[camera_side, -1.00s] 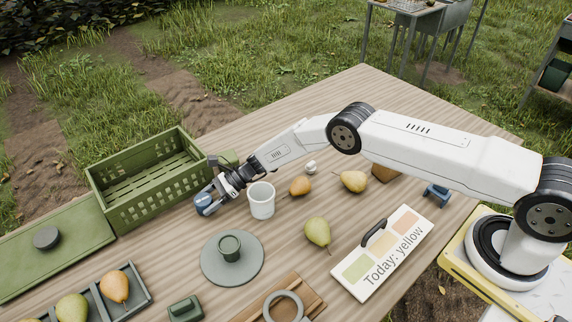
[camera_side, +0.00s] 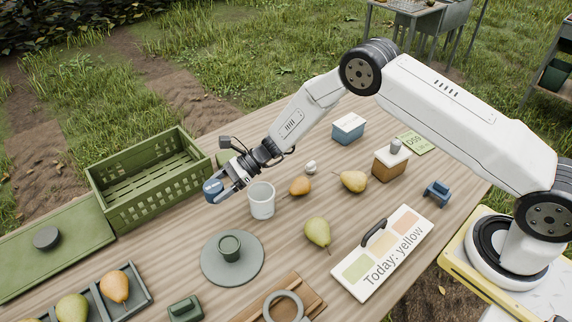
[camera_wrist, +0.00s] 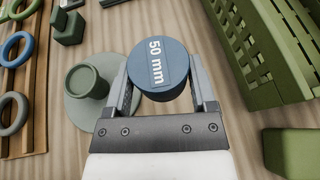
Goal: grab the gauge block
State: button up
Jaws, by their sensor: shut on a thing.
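The gauge block is a round blue piece (camera_wrist: 158,70) marked "50 mm". In the wrist view it sits between the two fingers of my gripper (camera_wrist: 160,85), which is shut on it. In the side view the blue block (camera_side: 212,188) is at the tip of my gripper (camera_side: 222,186), in front of the green crate and left of the white cup. It appears held above the table, though its exact height is hard to tell.
A green slatted crate (camera_side: 150,203) stands just behind the gripper. A white cup (camera_side: 262,201) is close on its right. A grey-green disc (camera_side: 215,265) bears a small dark green cup (camera_side: 230,248). Pears, including a green one (camera_side: 317,231), lie further right.

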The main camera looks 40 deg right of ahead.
jog(key=s+d+r, duration=0.3)
jog(key=s, duration=0.5)
jog(key=shift+s+r, duration=0.15)
jog(key=shift+r, duration=0.25)
jog(key=shift+d, duration=0.1)
dwell(0.4)
